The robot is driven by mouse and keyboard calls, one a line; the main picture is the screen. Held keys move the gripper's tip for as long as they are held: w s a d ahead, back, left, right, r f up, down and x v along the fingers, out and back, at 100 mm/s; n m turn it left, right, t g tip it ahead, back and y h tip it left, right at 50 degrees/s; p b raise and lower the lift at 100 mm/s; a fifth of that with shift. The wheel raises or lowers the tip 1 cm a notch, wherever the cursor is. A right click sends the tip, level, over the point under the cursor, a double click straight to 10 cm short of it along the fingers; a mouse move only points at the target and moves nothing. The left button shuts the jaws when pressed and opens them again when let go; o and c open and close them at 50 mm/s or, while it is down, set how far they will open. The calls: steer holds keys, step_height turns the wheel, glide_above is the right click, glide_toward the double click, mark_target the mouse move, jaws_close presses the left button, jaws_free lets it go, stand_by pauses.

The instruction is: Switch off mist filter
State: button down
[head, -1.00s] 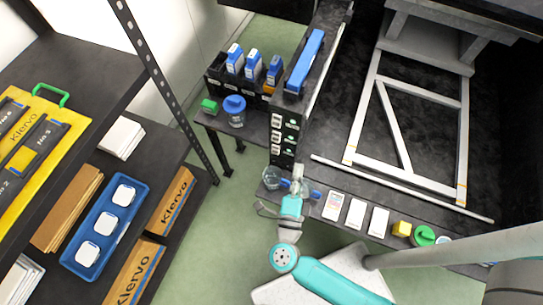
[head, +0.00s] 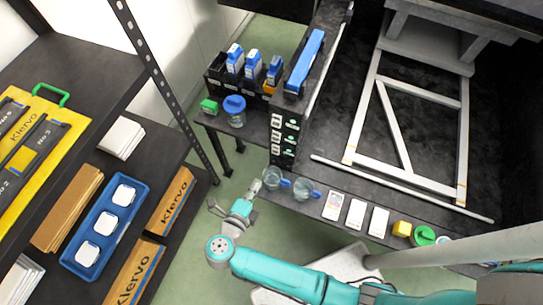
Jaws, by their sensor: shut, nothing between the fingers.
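A black switch panel (head: 285,140) is on the front end of the dark unit in the middle of the head view. It carries several small white switches with labels, some with green marks. The labels are too small to read, so I cannot tell which switch is the mist filter's or how it is set. My gripper (head: 254,186) is shut and empty. In the picture it is below and left of the panel, near the left clear mug, and apart from the panel.
Two clear mugs with blue handles (head: 271,179) (head: 303,189) stand on the dark bench below the panel. White cards (head: 355,214), a yellow block (head: 402,228) and a green roll (head: 424,235) lie to the right. A blue-lidded jar (head: 235,111) stands left. Shelves fill the left side.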

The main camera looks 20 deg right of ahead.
mark_target(274, 152)
steer(key=x, duration=1.4)
steer(key=shift+d, duration=0.1)
steer(key=shift+w+d+f+t+h, duration=0.15)
steer(key=shift+f+t+h, duration=0.05)
steer(key=shift+t+h, duration=0.1)
stand_by(0.4)
